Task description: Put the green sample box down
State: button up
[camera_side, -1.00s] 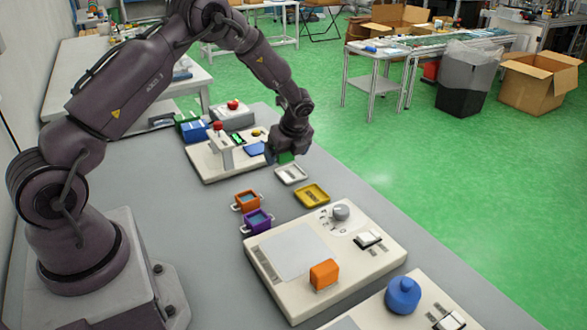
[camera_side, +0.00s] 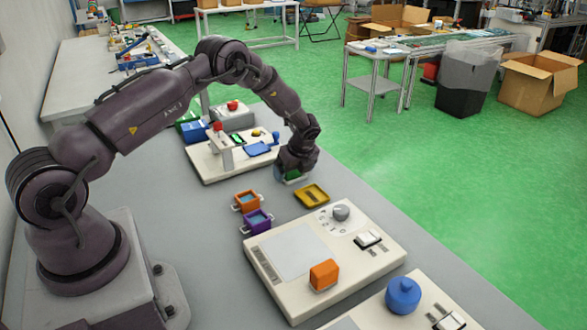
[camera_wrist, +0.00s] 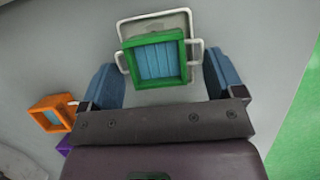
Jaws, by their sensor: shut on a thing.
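The green sample box (camera_wrist: 155,60), with blue contents and pale side handles, is between the two blue fingers of my gripper (camera_wrist: 163,72). My gripper is shut on it. In the wrist view the box is over a pale grey tray (camera_wrist: 150,22), whose far edge shows beyond it. In the side view the green box (camera_side: 293,175) shows just under my gripper (camera_side: 292,169), low at the tray's place. The gripper hides most of the tray there. I cannot tell whether the box touches the tray.
A yellow tray (camera_side: 312,194) lies close to the right. Orange (camera_side: 247,201) and purple (camera_side: 257,221) boxes stand in front, to the left. A beige panel (camera_side: 325,258) with an orange block (camera_side: 324,274) is nearer. A device with a blue plate (camera_side: 257,149) stands behind.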

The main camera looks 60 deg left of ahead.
jog(key=o, duration=0.8)
jog(key=shift+c, duration=0.2)
jog(key=shift+r, duration=0.1)
jog(key=s+d+r+n, duration=0.1)
jog(key=d+r, duration=0.2)
jog(key=r, duration=0.4)
jog(key=s+d+r+n+t, duration=0.1)
jog(key=d+r+n, duration=0.15)
jog(key=r, duration=0.55)
jog(key=s+d+r+n, duration=0.1)
jog(key=d+r, duration=0.3)
jog(key=r, duration=0.3)
jog(key=s+d+r+n+t+h, duration=0.2)
jog(key=s+d+r+n, duration=0.3)
jog(key=s+r, duration=0.4)
jog(key=s+d+r+n+t+h, duration=0.1)
jog(key=s+d+n, duration=0.2)
jog(key=s, duration=0.5)
jog(key=s+d+r+n+t+h, duration=0.1)
jog(key=s+d+n, duration=0.3)
jog(key=s, duration=0.5)
jog(key=shift+d+r+n+t, duration=0.15)
jog(key=shift+r+n+t, duration=0.2)
jog(key=shift+n, duration=0.4)
jog(key=shift+r, duration=0.1)
